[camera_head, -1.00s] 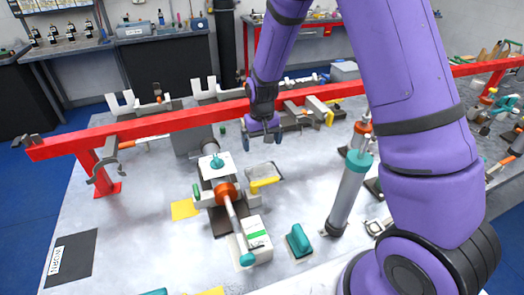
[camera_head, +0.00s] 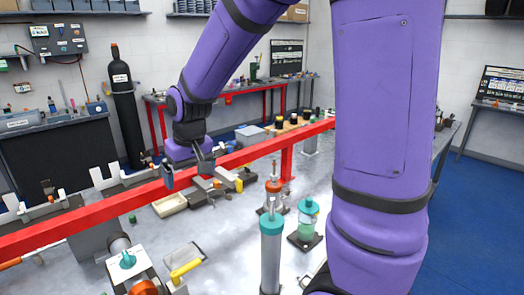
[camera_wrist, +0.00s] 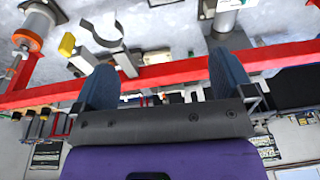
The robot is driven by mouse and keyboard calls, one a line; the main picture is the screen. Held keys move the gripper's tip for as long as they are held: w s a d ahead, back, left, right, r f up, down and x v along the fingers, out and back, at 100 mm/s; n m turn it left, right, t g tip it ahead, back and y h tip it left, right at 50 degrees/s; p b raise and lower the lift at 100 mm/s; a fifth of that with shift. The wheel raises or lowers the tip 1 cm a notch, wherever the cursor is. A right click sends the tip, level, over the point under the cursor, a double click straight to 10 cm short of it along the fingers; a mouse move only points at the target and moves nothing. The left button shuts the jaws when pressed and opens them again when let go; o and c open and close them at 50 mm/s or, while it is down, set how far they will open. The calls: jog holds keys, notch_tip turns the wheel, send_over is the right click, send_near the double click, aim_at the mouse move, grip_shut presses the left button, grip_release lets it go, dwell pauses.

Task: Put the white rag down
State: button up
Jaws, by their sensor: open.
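I cannot make out the white rag in either view. My gripper (camera_head: 187,172) is open beside the red rail, above the back part of the grey bench (camera_head: 230,235). In the wrist view its two blue fingers stand wide apart (camera_wrist: 164,80), with no cloth visible between them. A shallow cream tray (camera_head: 169,204) lies on the bench just below and in front of my gripper.
The red rail (camera_head: 85,211) runs across the bench close to my gripper. A teal-topped cylinder (camera_head: 271,250) and a green jar-like part (camera_head: 308,225) stand upright to the right. A yellow-handled tool (camera_head: 184,270) lies in front.

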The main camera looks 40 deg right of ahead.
jog(key=s+d+r+t, duration=0.1)
jog(key=s+d+r, duration=0.1)
jog(key=s+r, duration=0.4)
jog(key=s+d+r+t, duration=0.1)
jog(key=s+r, duration=0.5)
jog(key=s, duration=1)
jog(key=shift+d+t+h, duration=0.3)
jog(key=shift+d+t, duration=0.05)
jog(key=shift+t, duration=0.15)
jog(key=shift+w, duration=0.1)
